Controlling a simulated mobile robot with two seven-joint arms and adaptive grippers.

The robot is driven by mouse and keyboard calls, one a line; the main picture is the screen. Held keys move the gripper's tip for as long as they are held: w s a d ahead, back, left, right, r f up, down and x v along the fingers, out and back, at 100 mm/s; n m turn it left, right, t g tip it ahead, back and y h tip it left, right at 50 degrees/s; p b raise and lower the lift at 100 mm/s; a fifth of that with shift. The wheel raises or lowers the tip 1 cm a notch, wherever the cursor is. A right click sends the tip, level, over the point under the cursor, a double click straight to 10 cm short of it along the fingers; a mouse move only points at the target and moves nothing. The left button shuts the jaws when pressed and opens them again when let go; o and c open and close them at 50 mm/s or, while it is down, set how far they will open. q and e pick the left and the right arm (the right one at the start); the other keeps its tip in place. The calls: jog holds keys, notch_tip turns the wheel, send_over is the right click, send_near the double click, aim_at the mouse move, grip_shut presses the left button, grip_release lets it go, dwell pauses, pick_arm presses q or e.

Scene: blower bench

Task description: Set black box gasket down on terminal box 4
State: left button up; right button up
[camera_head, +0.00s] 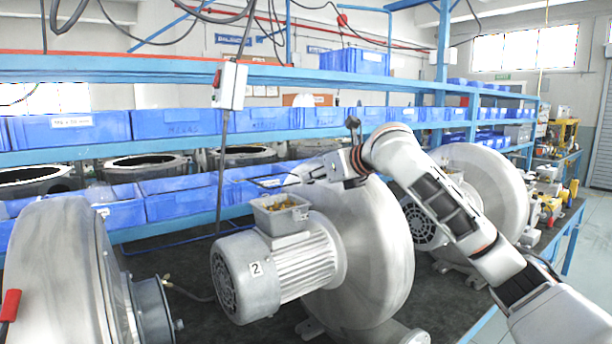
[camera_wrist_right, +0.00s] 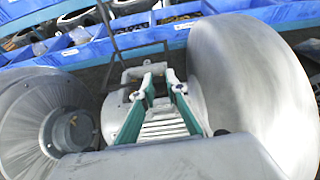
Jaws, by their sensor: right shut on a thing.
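My right gripper (camera_head: 318,172) reaches in from the right, above and behind the motor marked 2. In the right wrist view its green fingers (camera_wrist_right: 160,78) are close together at the tips. The black box gasket (camera_head: 265,186) seems to be the thin dark outline jutting left from the gripper, above an open grey terminal box (camera_head: 281,221) with brass-coloured parts inside. The gasket's grip point is too small to make out. That box also shows beyond the fingers in the wrist view (camera_wrist_right: 135,74). I can read no number 4. My left gripper is not in view.
The motor marked 2 (camera_head: 275,268) joins a big grey blower housing (camera_head: 370,255). Other blowers stand at left (camera_head: 60,260) and right (camera_head: 490,185). A cable with a switch box (camera_head: 230,86) hangs behind. Blue bins (camera_head: 180,205) line the rack behind the bench.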

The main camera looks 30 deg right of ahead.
pick_arm(q)
jog(key=shift+s+d+f, duration=0.15)
jog(key=shift+s+d, duration=0.05)
jog(key=shift+s, duration=0.3)
pick_arm(e)
jog(key=shift+s+r, duration=0.1)
jog(key=shift+s, duration=0.2)
pick_arm(q)
jog(key=shift+w+d+r+b, duration=0.3)
jog(key=shift+w+r+b, duration=0.3)
jog(key=shift+w, duration=0.3)
pick_arm(e)
notch_tip(320, 180, down, 4)
jog(key=shift+w+f, duration=0.1)
jog(key=shift+f, duration=0.15)
pick_arm(q)
jog(key=shift+s+f, duration=0.3)
jog(key=shift+f, duration=0.05)
pick_arm(e)
jog(key=shift+f, duration=0.95)
jog(key=o, duration=0.9)
pick_arm(q)
jog(key=shift+f, duration=0.1)
jog(key=shift+d, duration=0.1)
